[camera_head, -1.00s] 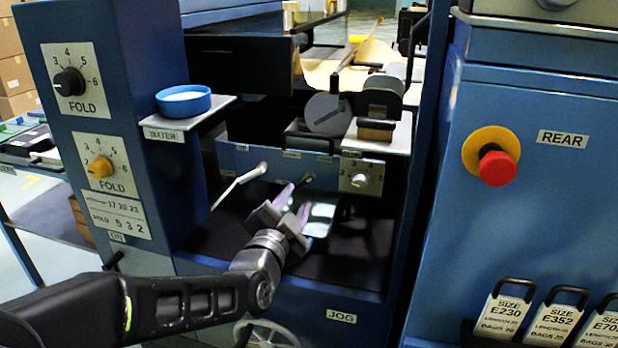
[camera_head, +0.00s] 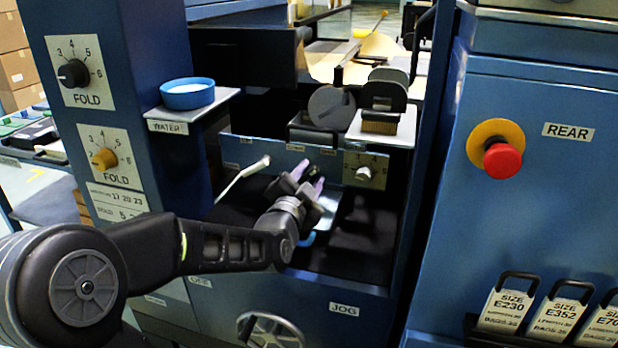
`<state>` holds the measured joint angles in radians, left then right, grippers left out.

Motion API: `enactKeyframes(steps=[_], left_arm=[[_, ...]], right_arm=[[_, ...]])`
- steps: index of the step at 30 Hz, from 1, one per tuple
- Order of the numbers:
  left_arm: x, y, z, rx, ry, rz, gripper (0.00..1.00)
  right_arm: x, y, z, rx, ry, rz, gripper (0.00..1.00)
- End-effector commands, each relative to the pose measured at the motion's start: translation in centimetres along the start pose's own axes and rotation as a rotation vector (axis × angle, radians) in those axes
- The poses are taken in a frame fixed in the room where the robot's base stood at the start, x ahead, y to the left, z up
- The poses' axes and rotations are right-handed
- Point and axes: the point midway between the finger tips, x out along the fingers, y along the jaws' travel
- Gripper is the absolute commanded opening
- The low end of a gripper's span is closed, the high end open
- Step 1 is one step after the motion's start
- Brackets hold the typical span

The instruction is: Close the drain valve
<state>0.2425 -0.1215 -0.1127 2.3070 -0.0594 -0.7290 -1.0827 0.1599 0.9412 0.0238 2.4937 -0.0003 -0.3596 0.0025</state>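A blue panel (camera_head: 240,152) in the recess of the machine carries several small labels that I cannot read. A lever with a white handle (camera_head: 242,180) slants down to the left from it. A small dark fitting (camera_head: 313,170) sits on the panel right of the lever, partly hidden by my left gripper (camera_head: 309,178). The gripper's two pale purple fingertips are apart, one on each side of the fitting as seen here; I cannot tell whether they touch it. No readable label marks the drain valve. My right gripper is not in view.
A metal knob (camera_head: 363,174) on a scale plate is right of the gripper. A blue water dish (camera_head: 187,93) stands on a shelf upper left. A handwheel (camera_head: 270,330) is below. A red stop button (camera_head: 502,160) is on the right cabinet.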

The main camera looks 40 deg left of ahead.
Motion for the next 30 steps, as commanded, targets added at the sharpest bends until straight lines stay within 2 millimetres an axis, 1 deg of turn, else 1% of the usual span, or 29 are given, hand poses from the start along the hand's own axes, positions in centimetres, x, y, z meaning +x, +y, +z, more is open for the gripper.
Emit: enactKeyframes(steps=[6,7,19,20,30], left_arm=[[0.02,-0.02,-0.01,0.0,0.0,0.0,0.35],[0.02,-0.02,-0.02,0.0,0.0,0.0,0.34],[-0.01,-0.01,-0.01,0.0,0.0,0.0,0.01],[-0.01,-0.01,-0.01,0.0,0.0,0.0,0.0],[-0.01,0.02,0.0,-0.001,0.0,0.001,0.0]], right_arm=[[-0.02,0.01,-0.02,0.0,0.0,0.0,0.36],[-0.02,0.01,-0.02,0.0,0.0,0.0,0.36],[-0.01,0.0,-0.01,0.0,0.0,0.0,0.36],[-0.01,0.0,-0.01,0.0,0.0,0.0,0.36],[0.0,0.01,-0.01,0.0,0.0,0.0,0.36]])
